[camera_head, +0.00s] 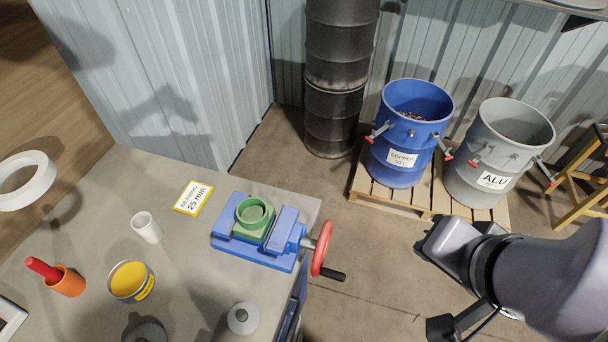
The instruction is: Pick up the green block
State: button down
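The green block (246,236) sits between the jaws of a blue vise (232,243) on the workbench, with a green round cup-like part (255,214) on top. I cannot tell if the two are one piece. The lower sides of the block are hidden by the vise jaws. My gripper (428,289) is at the lower right, beyond the bench edge and well right of the vise. Its two dark fingers are spread apart, with nothing seen between them.
The vise's red handwheel (321,248) juts right past the bench edge. A bearing label (193,198), white cup (146,227), yellow-filled tin (130,281) and orange holder (67,282) stand left. Blue (402,160) and grey (480,185) drums stand on pallets behind.

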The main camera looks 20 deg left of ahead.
aim_at(255, 217)
jog(key=k+u, duration=0.15)
jog(key=u, duration=1.3)
jog(key=i+l+u, duration=0.15)
jog(key=l+u, duration=0.85)
jog(key=l, duration=0.15)
jog(key=l+u, duration=0.5)
jog(key=l, duration=0.15)
